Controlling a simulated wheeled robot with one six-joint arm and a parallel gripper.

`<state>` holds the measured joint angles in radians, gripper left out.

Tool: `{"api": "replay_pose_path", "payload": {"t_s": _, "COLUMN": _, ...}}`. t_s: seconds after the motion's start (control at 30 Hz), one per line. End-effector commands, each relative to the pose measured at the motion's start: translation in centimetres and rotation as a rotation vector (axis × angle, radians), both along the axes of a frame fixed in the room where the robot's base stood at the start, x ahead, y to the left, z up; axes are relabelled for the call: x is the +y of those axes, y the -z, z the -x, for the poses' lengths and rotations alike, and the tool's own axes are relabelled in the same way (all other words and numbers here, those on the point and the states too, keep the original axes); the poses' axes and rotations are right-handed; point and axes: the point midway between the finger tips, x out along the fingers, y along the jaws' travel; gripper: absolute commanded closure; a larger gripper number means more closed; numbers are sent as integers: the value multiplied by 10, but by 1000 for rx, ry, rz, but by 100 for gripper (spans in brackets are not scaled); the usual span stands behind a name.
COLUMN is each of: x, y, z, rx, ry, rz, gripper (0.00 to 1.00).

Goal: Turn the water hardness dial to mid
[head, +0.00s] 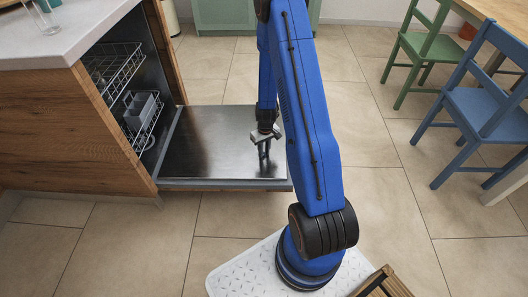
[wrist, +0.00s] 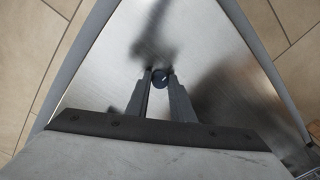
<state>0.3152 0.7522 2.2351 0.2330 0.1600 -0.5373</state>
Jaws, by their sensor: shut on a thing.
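The water hardness dial (wrist: 160,77) is a small dark round knob on the steel inner face of the open dishwasher door (head: 215,133). A small light mark shows on it, but its setting is too small to read. My gripper (wrist: 160,82) is shut on the dial, one finger on each side of it. In the head view my gripper (head: 264,153) points down at the right part of the lowered door. The dial cannot be made out there.
The dishwasher racks (head: 112,70) are inside the cabinet at left, with a grey cutlery basket (head: 139,108). A counter (head: 70,30) with a glass stands above. A green chair (head: 425,50) and a blue chair (head: 480,105) stand at right. The tiled floor between is clear.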

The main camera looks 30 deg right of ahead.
Motion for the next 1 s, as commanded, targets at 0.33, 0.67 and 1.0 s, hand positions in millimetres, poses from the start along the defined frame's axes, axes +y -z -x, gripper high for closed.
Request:
{"api": "replay_pose_path", "payload": {"t_s": 0.33, "x": 0, "y": 0, "z": 0, "rx": 0, "ry": -1, "rz": 0, "gripper": 71}}
{"api": "replay_pose_path", "payload": {"t_s": 0.67, "x": -1, "y": -13, "z": -1, "rx": -3, "ry": -2, "rz": 0, "gripper": 71}}
{"api": "replay_pose_path", "payload": {"t_s": 1.0, "x": -2, "y": -63, "z": 0, "rx": -3, "ry": -2, "rz": 1, "gripper": 71}}
